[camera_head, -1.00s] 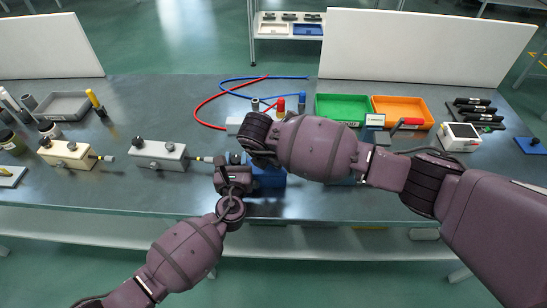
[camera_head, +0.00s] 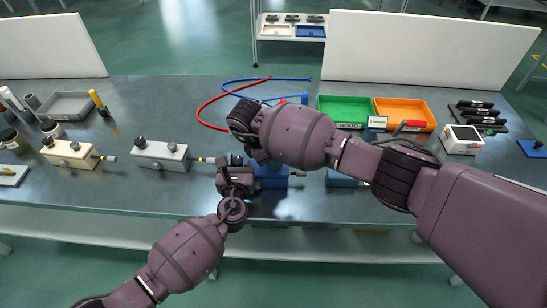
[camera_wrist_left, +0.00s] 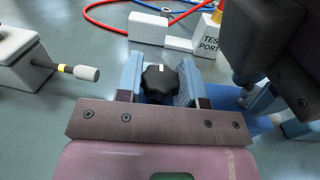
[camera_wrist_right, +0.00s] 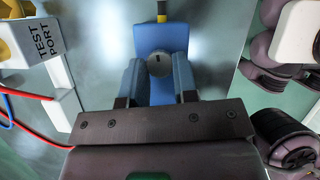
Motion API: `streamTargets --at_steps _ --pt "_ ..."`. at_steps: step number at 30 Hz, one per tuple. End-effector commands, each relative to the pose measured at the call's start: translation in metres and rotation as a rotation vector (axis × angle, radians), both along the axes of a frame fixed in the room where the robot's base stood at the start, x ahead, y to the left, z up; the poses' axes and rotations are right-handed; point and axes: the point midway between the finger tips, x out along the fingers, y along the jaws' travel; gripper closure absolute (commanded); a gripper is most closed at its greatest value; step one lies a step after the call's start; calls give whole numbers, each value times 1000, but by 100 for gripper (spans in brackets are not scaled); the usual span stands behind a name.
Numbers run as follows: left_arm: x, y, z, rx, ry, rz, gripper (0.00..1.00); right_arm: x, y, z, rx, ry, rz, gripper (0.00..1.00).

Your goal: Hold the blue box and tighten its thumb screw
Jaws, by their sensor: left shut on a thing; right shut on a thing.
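The blue box (camera_head: 270,178) sits on the bench, partly covered by my arms. It shows more fully in the right wrist view (camera_wrist_right: 160,37), with a grey slotted disc (camera_wrist_right: 160,65) on top and a dark, yellow-banded stem (camera_wrist_right: 161,10). My right gripper (camera_wrist_right: 158,60) comes from above, its fingers along both sides of the box, shut on it. In the left wrist view, the black lobed thumb screw (camera_wrist_left: 160,85) with a white mark sits between the fingers of my left gripper (camera_wrist_left: 161,65), shut on it. The head view hides both grippers' contacts.
A grey box (camera_head: 160,155) and a cream box (camera_head: 70,153) stand to the left. Behind are a red hose (camera_head: 207,112), a green tray (camera_head: 341,108) and an orange tray (camera_head: 405,110). A second blue block (camera_head: 342,180) is close on the right.

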Motion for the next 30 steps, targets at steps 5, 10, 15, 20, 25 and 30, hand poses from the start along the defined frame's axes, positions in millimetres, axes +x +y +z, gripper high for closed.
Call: streamTargets --at_steps 5,10,15,20,25,30 --pt "0 0 0 0 0 0 100 1 0 0 0 1 -69 96" --pt "0 0 0 0 0 0 100 1 0 0 0 0 -101 96" --pt "0 0 0 0 0 0 100 1 0 0 -1 0 -112 96" --pt "0 0 0 0 0 0 100 1 0 0 -1 1 -111 96" --pt "0 0 0 0 0 0 100 1 0 0 -1 0 -110 67" --pt "0 0 0 0 0 0 100 1 0 0 -1 0 -109 47"
